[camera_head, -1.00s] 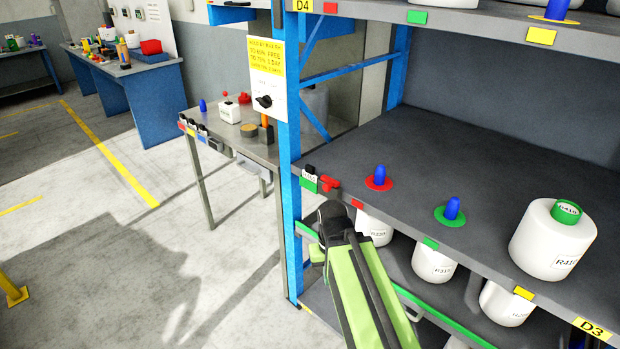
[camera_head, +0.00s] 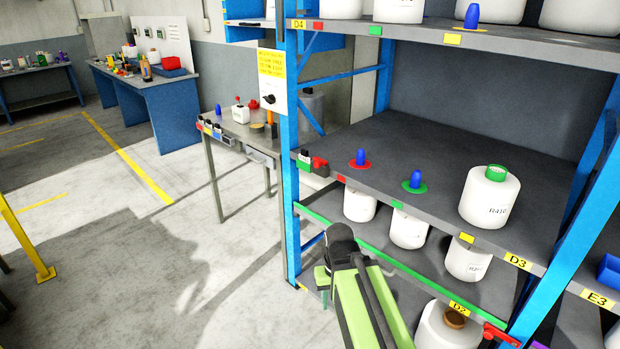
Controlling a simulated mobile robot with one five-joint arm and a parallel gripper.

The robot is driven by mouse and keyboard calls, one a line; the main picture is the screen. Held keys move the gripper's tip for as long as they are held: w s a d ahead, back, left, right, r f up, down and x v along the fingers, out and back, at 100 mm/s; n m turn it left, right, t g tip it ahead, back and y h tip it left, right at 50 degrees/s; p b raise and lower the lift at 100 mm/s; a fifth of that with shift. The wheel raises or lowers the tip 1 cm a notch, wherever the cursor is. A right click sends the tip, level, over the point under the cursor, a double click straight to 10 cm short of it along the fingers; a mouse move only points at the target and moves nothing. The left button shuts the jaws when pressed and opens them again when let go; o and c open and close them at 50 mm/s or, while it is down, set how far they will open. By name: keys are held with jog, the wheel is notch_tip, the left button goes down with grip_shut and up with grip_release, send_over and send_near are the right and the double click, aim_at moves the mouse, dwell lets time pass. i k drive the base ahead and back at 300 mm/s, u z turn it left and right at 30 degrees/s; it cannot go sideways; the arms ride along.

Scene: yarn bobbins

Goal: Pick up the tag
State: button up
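A small green-and-white tag in a black clip (camera_head: 304,159) hangs at the left front corner of the middle shelf, beside a red clip (camera_head: 320,165). Its writing is too small to read. A green ring (camera_head: 497,172) lies on top of the white bobbin marked R410 (camera_head: 489,203), to the right on the same shelf. My green arm with its dark joint (camera_head: 341,236) stands in front of the rack, below the clips and apart from them. My gripper's fingers do not show.
Blue cones stand on a red disc (camera_head: 360,165) and a green disc (camera_head: 414,188) on the middle shelf (camera_head: 440,150). White bobbins (camera_head: 408,229) fill the shelf below. A blue post (camera_head: 290,150) and a metal table (camera_head: 235,140) stand left.

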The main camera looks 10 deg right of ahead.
aim_at(304, 156)
jog(key=u, duration=0.95)
jog(key=i, duration=2.2)
jog(key=z, duration=0.35)
